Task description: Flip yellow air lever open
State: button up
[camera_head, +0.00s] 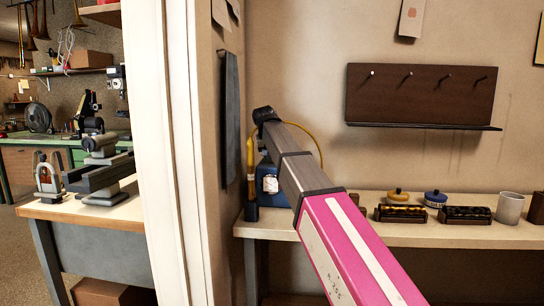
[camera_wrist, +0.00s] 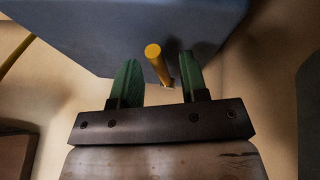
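The yellow lever (camera_wrist: 157,62) shows in the wrist view as a short rod with a round end, beside the underside of a blue-grey box (camera_wrist: 90,25). My gripper (camera_wrist: 160,72) has two green fingers standing apart, one on each side of the lever in the picture. I see a gap on both sides of the lever, and cannot tell its depth relative to the fingertips. In the head view the blue box (camera_head: 268,186) stands at the left end of the shelf, partly behind my arm. The lever and my fingers are hidden there.
A yellow hose (camera_head: 314,138) arches behind my arm. The pale shelf (camera_head: 400,232) holds two round tins (camera_head: 398,196) (camera_head: 435,198), dark racks (camera_head: 466,215) and a grey cup (camera_head: 510,208). A peg board (camera_head: 420,95) hangs above. A white door frame (camera_head: 165,130) stands left.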

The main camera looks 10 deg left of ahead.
jog(key=v, duration=1)
jog(key=shift+s+r, duration=0.15)
jog(key=shift+r, duration=0.2)
